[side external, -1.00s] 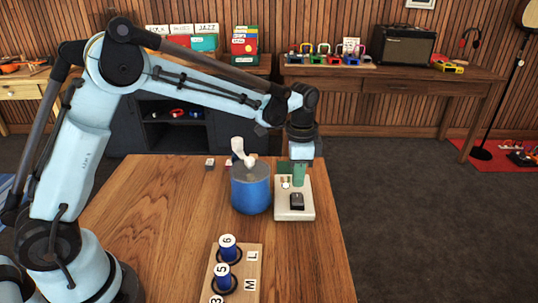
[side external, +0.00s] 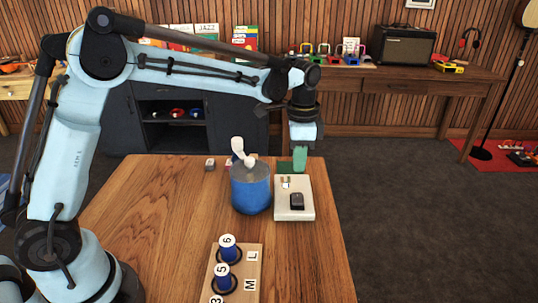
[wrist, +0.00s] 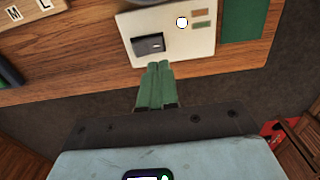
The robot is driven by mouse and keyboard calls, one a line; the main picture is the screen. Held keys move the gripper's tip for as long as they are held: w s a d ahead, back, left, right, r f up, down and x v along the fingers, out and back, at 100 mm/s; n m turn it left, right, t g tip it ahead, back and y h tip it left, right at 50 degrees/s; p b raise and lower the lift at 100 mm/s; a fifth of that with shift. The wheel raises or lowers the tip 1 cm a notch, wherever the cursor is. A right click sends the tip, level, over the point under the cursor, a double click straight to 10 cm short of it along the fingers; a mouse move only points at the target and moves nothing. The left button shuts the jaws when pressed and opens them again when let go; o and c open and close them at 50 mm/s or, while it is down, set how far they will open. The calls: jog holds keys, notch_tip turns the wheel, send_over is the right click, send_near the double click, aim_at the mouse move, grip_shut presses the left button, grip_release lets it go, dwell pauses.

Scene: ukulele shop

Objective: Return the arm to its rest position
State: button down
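My gripper (side external: 299,168) hangs from the arm, fingers down, near the far right part of the wooden table (side external: 160,235). In the wrist view my gripper (wrist: 158,68) shows two green fingers side by side, pressed together with nothing seen between them. The fingertips appear beside the edge of a white panel (wrist: 190,48) carrying a black switch-like block (wrist: 148,45) and a white round button (wrist: 182,22). In the side view the white panel (side external: 295,213) lies flat on the table below and nearer than my gripper.
A blue can (side external: 251,190) with a white object (side external: 240,150) on top stands left of the panel. A wooden board (side external: 250,258) holds numbered blue spools at the front. A green mat (wrist: 245,20) lies beside the panel. A small grey cube (side external: 210,163) sits farther back.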

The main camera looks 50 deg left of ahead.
jog(key=s+a+r+n+t, duration=0.1)
jog(key=s+a+n+t, duration=0.1)
jog(key=s, duration=0.7)
jog(key=s+a+r+n+t, duration=0.2)
jog(key=s+n+t, duration=0.3)
jog(key=s+n, duration=0.2)
jog(key=shift+s+a, duration=0.4)
jog(key=shift+s, duration=0.5)
jog(key=shift+r, duration=0.1)
